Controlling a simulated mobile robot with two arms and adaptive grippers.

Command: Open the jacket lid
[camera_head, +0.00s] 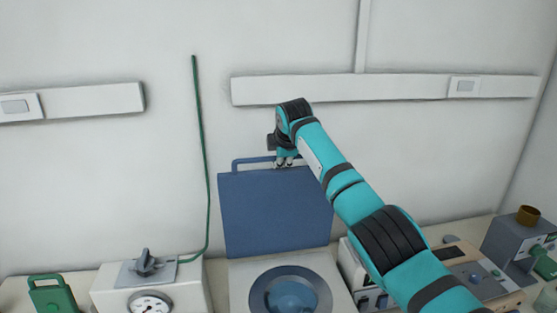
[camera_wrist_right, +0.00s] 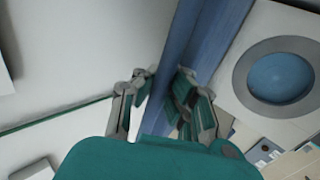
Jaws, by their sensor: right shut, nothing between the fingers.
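The blue jacket lid (camera_head: 275,213) stands raised, close to upright, behind the round opening (camera_head: 290,290) of the white unit. Its bar handle (camera_head: 245,162) runs along the top edge. My right gripper (camera_head: 284,163) is at the lid's top edge, near the right part of the handle, which it partly hides. In the right wrist view the fingers (camera_wrist_right: 163,80) are close to the blue lid (camera_wrist_right: 205,45), seen nearly edge-on. The gripper is shut with nothing held. Whether it touches the lid is unclear. My left gripper is out of view.
A white device with a dial (camera_head: 150,302) stands at the left, and a green cable (camera_head: 201,150) rises from it. A green-handled object (camera_head: 52,295) is at far left. Instruments (camera_head: 475,275) crowd the right. The wall with its trunking (camera_head: 350,88) is close behind.

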